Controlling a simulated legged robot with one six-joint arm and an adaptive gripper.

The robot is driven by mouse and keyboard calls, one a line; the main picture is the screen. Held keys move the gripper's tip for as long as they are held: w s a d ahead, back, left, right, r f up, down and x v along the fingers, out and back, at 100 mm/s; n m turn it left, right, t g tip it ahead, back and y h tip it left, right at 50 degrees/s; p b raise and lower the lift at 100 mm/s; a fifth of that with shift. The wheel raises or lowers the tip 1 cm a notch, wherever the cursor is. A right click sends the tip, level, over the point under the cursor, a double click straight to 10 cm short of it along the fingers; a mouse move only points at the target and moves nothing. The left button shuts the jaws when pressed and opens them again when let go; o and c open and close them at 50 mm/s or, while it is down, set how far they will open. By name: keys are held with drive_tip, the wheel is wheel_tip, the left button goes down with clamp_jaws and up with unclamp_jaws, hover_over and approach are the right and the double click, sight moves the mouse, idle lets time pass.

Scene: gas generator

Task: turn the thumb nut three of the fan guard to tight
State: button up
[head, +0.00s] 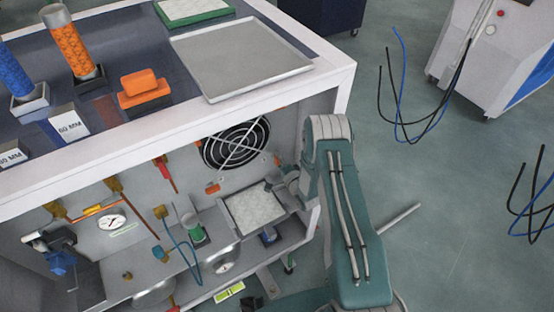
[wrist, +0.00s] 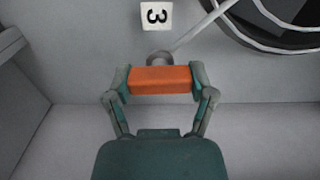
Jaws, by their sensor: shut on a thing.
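The thumb nut three is an orange block (wrist: 160,80) in the wrist view, below a white tag marked 3 (wrist: 156,16). My gripper (wrist: 161,79) is shut on this nut, one finger at each side. The nut lies roughly level across the wrist picture, in front of a grey round boss. The fan guard (wrist: 215,15) has a wire arm running from that boss to the upper right. In the head view the fan guard (head: 235,145) sits on the cabinet's back wall. My gripper (head: 284,183) is partly hidden there, and the held nut cannot be made out.
The cabinet's white top edge (head: 215,102) overhangs the opening above my arm. A filter tray (head: 287,207), a green-based cylinder (head: 192,228) and a gauge (head: 112,221) stand inside. Other orange nuts (head: 212,188) show near the fan.

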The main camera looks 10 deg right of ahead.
drive_tip(key=shift+d+f+m, duration=0.2)
drive_tip(key=shift+m, duration=0.2)
drive_tip(key=o, duration=1.1)
drive_tip(key=shift+r, duration=0.1)
drive_tip(key=shift+s, duration=0.3)
drive_tip(key=v, duration=1.1)
drive_tip(key=shift+s+d, duration=0.15)
